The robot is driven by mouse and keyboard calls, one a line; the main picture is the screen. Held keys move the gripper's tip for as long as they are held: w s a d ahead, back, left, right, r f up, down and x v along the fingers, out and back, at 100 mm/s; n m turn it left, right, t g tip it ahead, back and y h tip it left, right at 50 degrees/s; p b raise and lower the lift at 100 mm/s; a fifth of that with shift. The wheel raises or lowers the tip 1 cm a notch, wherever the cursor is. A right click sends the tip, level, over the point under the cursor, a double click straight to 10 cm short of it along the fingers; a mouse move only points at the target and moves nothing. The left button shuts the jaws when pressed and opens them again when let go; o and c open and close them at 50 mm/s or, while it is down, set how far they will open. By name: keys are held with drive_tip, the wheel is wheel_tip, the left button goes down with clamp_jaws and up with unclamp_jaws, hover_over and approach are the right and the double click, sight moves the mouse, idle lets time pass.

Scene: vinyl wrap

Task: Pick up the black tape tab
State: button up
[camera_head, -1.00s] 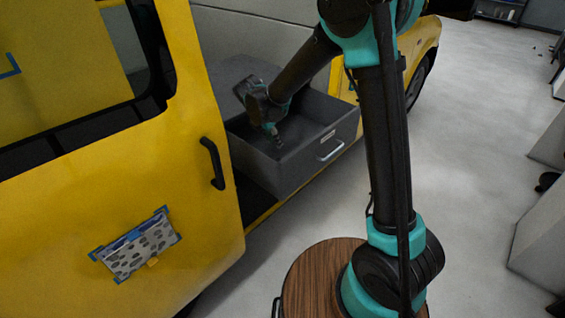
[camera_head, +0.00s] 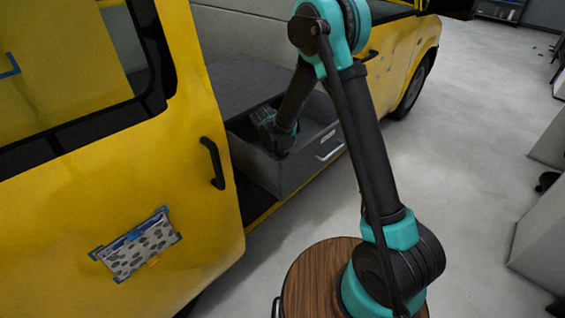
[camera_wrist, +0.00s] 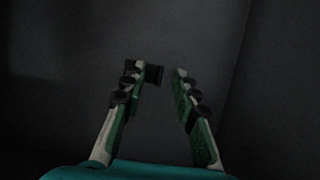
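In the wrist view my gripper (camera_wrist: 157,72) is open, with its two green-and-white fingers apart and pointing into the dark grey drawer (camera_head: 286,171). A small black piece, apparently the black tape tab (camera_wrist: 154,75), lies between the fingertips. It is close beside the left fingertip and clear of the right one; I cannot tell if it touches the left finger. In the head view my wrist reaches down into the drawer, and my fingertips and the tab are hidden there.
The open drawer stands in the side opening of a yellow van (camera_head: 200,255); its walls rise around my gripper. A patterned sheet (camera_head: 140,246) with blue tape corners is on the van door, beside a black handle (camera_head: 212,163).

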drive_tip(key=shift+f, duration=0.2)
clamp_jaws()
drive_tip(key=shift+r, duration=0.15)
